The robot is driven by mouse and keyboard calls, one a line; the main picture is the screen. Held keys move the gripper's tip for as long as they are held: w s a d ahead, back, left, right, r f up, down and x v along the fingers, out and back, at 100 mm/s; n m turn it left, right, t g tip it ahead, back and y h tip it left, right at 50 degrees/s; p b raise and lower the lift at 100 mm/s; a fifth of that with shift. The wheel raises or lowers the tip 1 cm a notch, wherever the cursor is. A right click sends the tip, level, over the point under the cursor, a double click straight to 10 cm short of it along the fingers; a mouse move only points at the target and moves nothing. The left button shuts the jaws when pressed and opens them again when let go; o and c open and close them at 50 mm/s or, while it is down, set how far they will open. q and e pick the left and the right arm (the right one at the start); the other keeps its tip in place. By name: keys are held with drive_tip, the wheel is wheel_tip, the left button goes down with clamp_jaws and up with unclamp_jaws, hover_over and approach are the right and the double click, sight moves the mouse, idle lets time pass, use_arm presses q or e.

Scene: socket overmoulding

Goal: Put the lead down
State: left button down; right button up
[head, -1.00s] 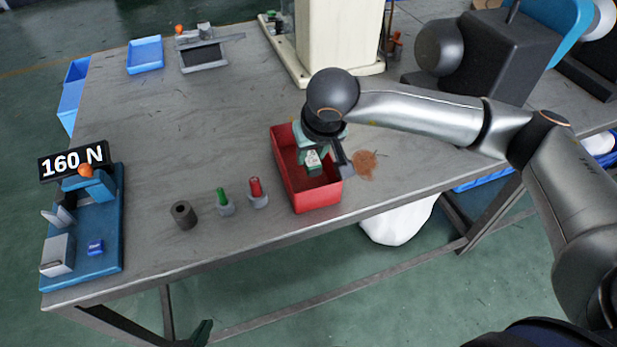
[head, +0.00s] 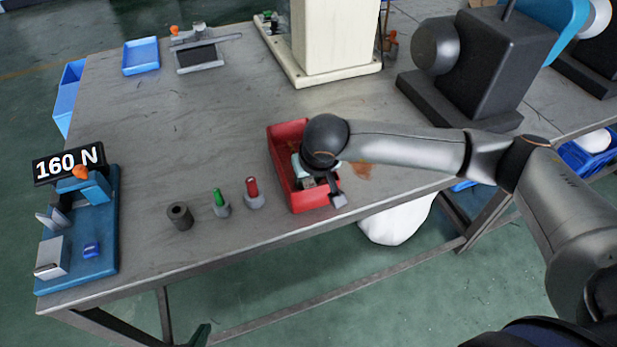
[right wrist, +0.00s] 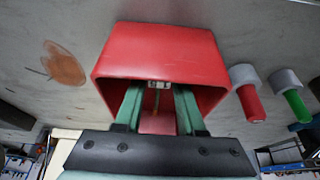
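My right gripper (head: 308,183) points down into the red bin (head: 277,167) near the table's front edge. In the right wrist view its two green fingers (right wrist: 158,92) reach into the bin (right wrist: 150,38). A small pale end piece of the lead (right wrist: 159,84) sits between the fingertips, and the fingers appear shut on it. A thin brownish strand shows below the piece. The rest of the lead is hidden, and I cannot tell whether it touches the bin floor. A dark green tip of my left gripper (head: 203,333) shows at the bottom edge; its fingers cannot be made out.
Left of the bin stand a red-topped holder (head: 253,193), a green-topped holder (head: 220,203) and a dark cylinder (head: 180,216). A blue fixture (head: 105,240) with a 160 N display (head: 68,163) is at far left. The table's middle is clear.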

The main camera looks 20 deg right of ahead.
drive_tip(key=o, duration=0.4)
drive_tip(key=shift+r, duration=0.1)
drive_tip(key=shift+r+p, duration=0.25)
drive_tip(key=shift+p, duration=0.1)
drive_tip(key=v, duration=1.1)
drive_tip(key=shift+s+r, duration=0.15)
drive_tip(key=shift+r, duration=0.2)
